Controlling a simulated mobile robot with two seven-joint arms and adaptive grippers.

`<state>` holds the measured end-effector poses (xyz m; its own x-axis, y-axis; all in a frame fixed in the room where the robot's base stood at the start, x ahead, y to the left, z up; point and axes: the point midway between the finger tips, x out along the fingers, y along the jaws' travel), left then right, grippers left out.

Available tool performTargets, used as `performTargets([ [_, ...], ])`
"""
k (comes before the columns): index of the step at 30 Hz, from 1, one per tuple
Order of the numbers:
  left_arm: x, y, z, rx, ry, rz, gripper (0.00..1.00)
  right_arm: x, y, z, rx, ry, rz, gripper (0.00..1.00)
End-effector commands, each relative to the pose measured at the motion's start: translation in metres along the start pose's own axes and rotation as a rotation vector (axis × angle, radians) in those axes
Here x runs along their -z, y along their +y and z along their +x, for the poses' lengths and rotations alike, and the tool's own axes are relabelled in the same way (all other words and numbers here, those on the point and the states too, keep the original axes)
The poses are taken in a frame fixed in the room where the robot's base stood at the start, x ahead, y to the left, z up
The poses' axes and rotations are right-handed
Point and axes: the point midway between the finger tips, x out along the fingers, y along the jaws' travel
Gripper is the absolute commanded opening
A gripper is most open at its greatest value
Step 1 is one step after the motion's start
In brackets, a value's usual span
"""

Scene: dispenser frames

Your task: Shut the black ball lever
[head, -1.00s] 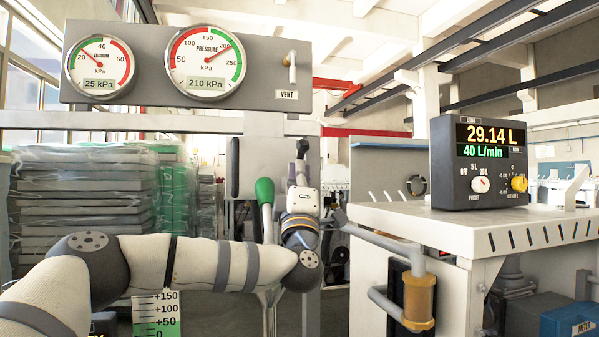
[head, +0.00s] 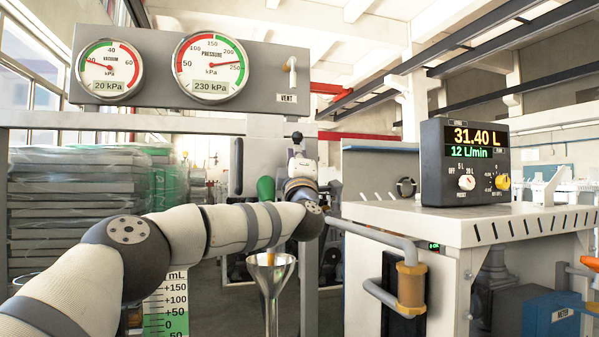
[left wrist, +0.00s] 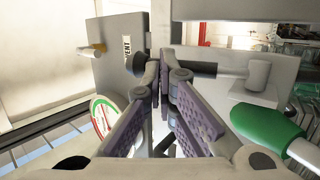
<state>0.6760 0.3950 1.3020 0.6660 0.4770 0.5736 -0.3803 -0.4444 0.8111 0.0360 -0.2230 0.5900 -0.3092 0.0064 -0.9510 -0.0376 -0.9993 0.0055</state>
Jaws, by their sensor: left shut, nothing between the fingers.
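The black ball lever (head: 297,136) shows only in part in the head view, as a small dark knob at the top of my left gripper (head: 299,163). In the left wrist view, what looks like its dark rod (left wrist: 215,69) runs from a pale grey block to behind the fingertips. My left gripper (left wrist: 160,78) has its fingertips together with nothing between them. They are beside or against the rod; contact cannot be told. The counter display (head: 472,138) reads 31.40 L and 12 L/min. My right gripper is not in view.
A green handle (head: 265,188) is left of my left gripper and shows low right in the wrist view (left wrist: 268,132). A metal funnel (head: 270,270) stands below my forearm. The gauge panel (head: 262,80) is above, a white cabinet (head: 440,222) to the right.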

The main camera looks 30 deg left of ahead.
Motion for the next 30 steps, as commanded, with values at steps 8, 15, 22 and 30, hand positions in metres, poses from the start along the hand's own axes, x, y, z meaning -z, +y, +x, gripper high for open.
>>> performTargets([
  [8,0.004,0.002,0.013,-0.005,0.004,0.002,0.0,-0.002,0.0,0.003,0.0,-0.009,0.0,0.0],
  [15,0.004,0.002,0.018,-0.004,0.002,0.001,0.0,-0.002,0.0,0.004,-0.001,-0.011,-0.001,0.0],
  [22,0.005,0.002,0.019,-0.003,0.002,0.002,0.0,-0.002,0.0,0.004,-0.001,-0.012,-0.001,0.0],
  [30,0.005,0.002,0.019,-0.003,0.002,0.002,0.0,-0.002,0.0,0.004,-0.001,-0.012,-0.001,0.0],
])
